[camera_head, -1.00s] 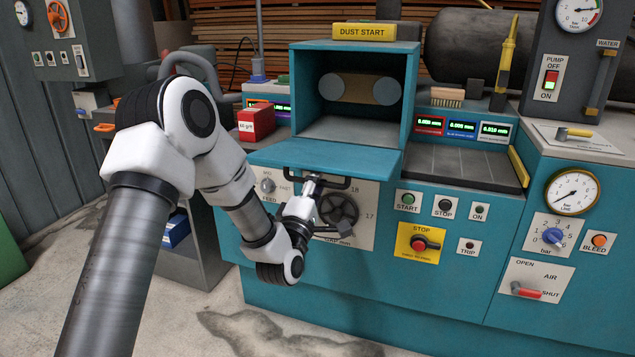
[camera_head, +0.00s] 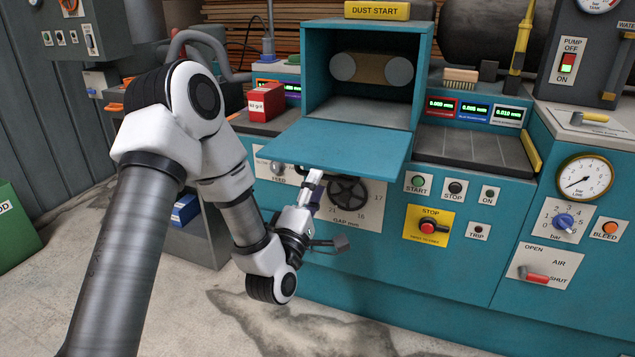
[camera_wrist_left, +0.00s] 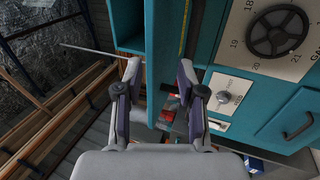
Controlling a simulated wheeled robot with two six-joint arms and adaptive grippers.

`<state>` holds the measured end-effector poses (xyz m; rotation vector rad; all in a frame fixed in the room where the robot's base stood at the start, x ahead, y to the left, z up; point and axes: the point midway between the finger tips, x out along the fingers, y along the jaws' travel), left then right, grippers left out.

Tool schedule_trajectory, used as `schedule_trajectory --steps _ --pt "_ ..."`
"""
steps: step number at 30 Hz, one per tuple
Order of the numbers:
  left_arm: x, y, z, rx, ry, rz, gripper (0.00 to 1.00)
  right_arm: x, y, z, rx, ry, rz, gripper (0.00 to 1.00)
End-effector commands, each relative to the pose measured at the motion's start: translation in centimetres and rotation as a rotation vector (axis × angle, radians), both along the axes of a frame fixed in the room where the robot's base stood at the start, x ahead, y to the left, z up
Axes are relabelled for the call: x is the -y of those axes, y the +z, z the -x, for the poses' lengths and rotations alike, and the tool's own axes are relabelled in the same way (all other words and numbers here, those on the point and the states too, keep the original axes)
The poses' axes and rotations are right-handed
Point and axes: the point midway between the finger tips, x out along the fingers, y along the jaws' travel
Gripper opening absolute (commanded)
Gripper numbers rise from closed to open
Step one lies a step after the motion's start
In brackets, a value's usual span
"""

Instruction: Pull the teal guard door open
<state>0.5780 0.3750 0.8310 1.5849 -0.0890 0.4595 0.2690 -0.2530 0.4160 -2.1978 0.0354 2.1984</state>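The teal guard door (camera_head: 335,150) is swung down from the lower edge of the teal hood (camera_head: 318,75) and juts out towards me as a flat panel, its inner face up. The hood's mouth is open, with a belt and grey rollers inside. The door's handle is hidden in the head view. My left gripper (camera_head: 313,182) is just under the door's front edge. In the left wrist view, the fingers of my left gripper (camera_wrist_left: 160,72) are apart, with a teal panel behind the gap and nothing clearly held. My right gripper is not in view.
Under the door is the control panel with the gap handwheel (camera_head: 347,192). The yellow stop plate (camera_head: 428,226) is to its right. A red grit box (camera_head: 266,102) stands left of the hood. Open concrete floor (camera_head: 215,320) lies in front of the machine.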

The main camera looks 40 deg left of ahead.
Motion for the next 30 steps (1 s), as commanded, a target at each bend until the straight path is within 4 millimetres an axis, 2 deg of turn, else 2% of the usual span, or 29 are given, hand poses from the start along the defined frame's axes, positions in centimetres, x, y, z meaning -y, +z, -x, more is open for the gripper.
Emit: schedule_trajectory --steps 1,3,4,8,12,14,18,21,25,27,30 --pt "0.0 0.0 0.0 0.0 0.0 0.0 0.32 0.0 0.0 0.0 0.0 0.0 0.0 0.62" --pt "0.0 0.0 0.0 0.003 -0.005 0.013 0.07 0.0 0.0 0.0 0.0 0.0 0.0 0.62" --pt "0.0 0.0 0.0 0.005 -0.012 0.028 0.0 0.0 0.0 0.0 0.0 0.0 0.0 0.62" --pt "0.2 -0.8 -0.3 0.007 -0.083 0.214 0.0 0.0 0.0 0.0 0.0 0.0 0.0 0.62" --pt "0.6 -3.5 0.1 -0.047 -0.186 0.625 0.0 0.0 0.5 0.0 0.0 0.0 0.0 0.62" --pt "0.5 -3.8 0.7 -0.075 -0.202 0.836 0.0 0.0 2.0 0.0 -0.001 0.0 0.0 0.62" --pt "0.1 -3.1 3.4 -0.128 -0.155 1.358 0.0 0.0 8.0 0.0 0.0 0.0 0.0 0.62" --pt "0.0 -2.1 5.6 -0.147 -0.082 1.592 0.0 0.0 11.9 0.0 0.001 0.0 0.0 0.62" --pt "-0.4 -0.1 7.3 -0.158 -0.025 1.665 0.0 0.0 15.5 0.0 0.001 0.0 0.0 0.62" --pt "-0.7 0.6 7.6 -0.154 -0.014 1.677 0.0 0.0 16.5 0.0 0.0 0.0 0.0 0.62" --pt "-0.9 0.9 7.6 -0.149 -0.01 1.68 0.0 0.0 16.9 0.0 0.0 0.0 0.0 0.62"
